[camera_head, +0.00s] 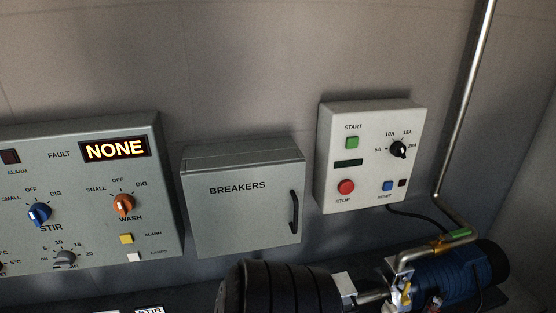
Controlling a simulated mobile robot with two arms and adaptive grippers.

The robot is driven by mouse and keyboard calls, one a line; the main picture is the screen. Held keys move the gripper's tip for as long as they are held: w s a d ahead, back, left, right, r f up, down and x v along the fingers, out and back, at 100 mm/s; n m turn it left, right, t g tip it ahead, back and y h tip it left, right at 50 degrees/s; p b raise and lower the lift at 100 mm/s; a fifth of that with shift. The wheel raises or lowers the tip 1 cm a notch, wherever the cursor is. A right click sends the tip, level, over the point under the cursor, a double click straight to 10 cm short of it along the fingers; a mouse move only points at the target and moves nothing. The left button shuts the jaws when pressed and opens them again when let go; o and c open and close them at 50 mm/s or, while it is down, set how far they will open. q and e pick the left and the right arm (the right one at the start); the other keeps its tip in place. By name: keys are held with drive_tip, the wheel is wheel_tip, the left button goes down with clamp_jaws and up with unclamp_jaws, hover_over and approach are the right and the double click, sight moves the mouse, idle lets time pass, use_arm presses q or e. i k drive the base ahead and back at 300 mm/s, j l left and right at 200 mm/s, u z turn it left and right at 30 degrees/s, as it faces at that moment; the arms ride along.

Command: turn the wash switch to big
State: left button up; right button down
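The wash switch is an orange knob (123,205) on the grey control panel (90,160) at the left. SMALL, OFF and BIG are printed around its top from left to right, and WASH is printed below it. Its pale pointer mark looks roughly upward, near OFF, but the exact angle is too small to tell. A blue stir knob (39,213) with the same labels sits to its left. The lit display (114,149) above the wash switch reads NONE beside FAULT. Neither of my grippers shows in the head view, and nothing covers the wash switch.
A yellow alarm button (126,238) and a white lamps button (134,257) sit below the wash switch. A closed breakers box (240,215) and a start/stop box (368,150) hang to the right. A black ribbed unit (265,288) and blue motor (460,275) stand below.

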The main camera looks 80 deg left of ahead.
sight(123, 203)
drive_tip(key=u, duration=2.1)
drive_tip(key=j+u, duration=0.2)
drive_tip(key=u, duration=1.85)
